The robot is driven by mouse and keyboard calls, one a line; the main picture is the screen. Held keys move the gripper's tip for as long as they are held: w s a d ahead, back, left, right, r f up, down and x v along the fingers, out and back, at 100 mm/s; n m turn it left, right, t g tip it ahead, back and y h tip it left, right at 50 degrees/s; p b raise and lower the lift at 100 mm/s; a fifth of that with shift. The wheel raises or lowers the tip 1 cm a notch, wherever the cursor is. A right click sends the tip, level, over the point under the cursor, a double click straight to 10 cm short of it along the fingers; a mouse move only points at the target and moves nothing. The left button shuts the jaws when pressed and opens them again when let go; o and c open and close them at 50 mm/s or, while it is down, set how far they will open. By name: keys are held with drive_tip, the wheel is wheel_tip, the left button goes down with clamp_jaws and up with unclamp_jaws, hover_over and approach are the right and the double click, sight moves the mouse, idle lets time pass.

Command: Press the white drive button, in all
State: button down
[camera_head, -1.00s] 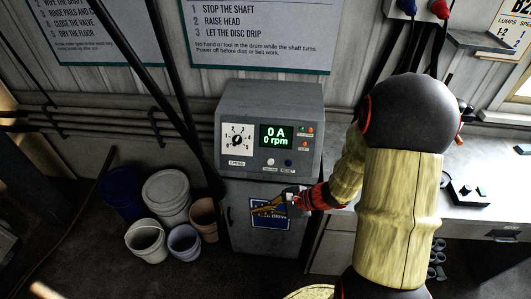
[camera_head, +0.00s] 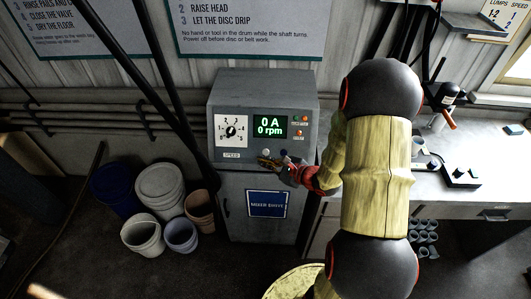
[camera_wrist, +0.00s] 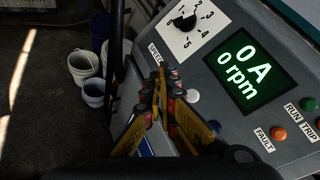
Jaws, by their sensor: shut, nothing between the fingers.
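The white button (camera_head: 266,152) is on the front of the grey drive cabinet (camera_head: 225,165), left of a dark blue button (camera_head: 284,153). In the wrist view the white button (camera_wrist: 192,96) shows just right of my fingers, with the blue button (camera_wrist: 214,127) lower right. My gripper (camera_head: 266,162) is shut and empty, its yellow fingertips just below the white button in the head view. In the wrist view my gripper (camera_wrist: 158,76) points toward the panel edge by the SPEED label. Whether the tips touch the panel I cannot tell.
The display (camera_head: 269,127) reads 0 A and 0 rpm. The speed dial (camera_head: 231,131) is left of it; run, trip and fault lamps are right. Several buckets (camera_head: 160,187) stand on the floor at left. A bench (camera_head: 470,208) is at right. Dark slanted poles (camera_head: 150,90) cross at left.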

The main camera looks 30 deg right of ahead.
sight(266, 154)
drive_tip(key=shift+w, duration=0.1)
drive_tip(key=shift+w+d+f+b, duration=0.5)
drive_tip(key=shift+w+d+f, duration=0.25)
drive_tip(key=shift+w, duration=0.25)
drive_tip(key=shift+w+d+f+b, duration=0.45)
drive_tip(key=shift+w+d+f, duration=0.25)
drive_tip(key=shift+w, duration=0.35)
drive_tip(key=shift+w+d+f+b, duration=0.5)
drive_tip(key=shift+w+d+f, duration=0.25)
drive_tip(key=shift+w, duration=0.25)
drive_tip(key=shift+w+d+f+b, duration=0.2)
drive_tip(key=shift+w+b, duration=0.1)
drive_tip(key=shift+b, duration=0.15)
drive_tip(key=shift+w+d+f+b, duration=0.15)
drive_tip(key=shift+w+f+b, duration=0.1)
drive_tip(key=shift+w+b, duration=0.1)
drive_tip(key=shift+s+r, duration=0.1)
drive_tip(key=shift+s+a+r, duration=0.4)
drive_tip(key=shift+s, duration=0.15)
idle(0.4)
